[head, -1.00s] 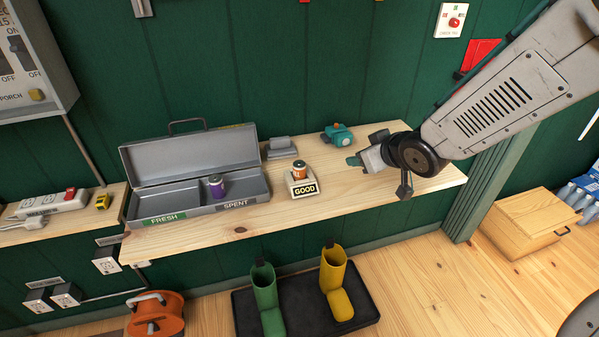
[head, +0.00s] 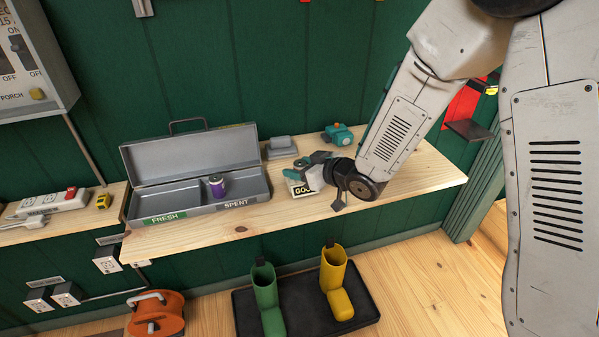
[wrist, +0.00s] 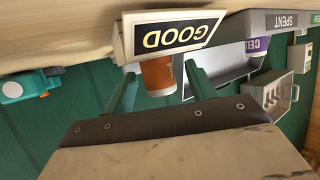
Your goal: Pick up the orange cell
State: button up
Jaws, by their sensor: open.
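The orange cell (wrist: 157,76) shows in the wrist view behind the tester's GOOD sign (wrist: 180,37), between my two green fingers. In the head view my gripper covers it. My gripper (wrist: 160,72) is open, with a finger on either side of the cell; I cannot tell whether either touches it. In the head view my gripper (head: 304,166) is over the tester (head: 301,190) on the wooden shelf, from the right.
A grey metal box (head: 190,157) with FRESH and SPENT labels stands open at left, a purple cell (head: 217,186) inside. A grey block (head: 281,147) and a teal device (head: 338,134) stand behind. The shelf's right part (head: 420,172) is clear.

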jog(key=shift+w+a+f, duration=0.1)
jog(key=shift+w+a, duration=0.1)
grip_shut()
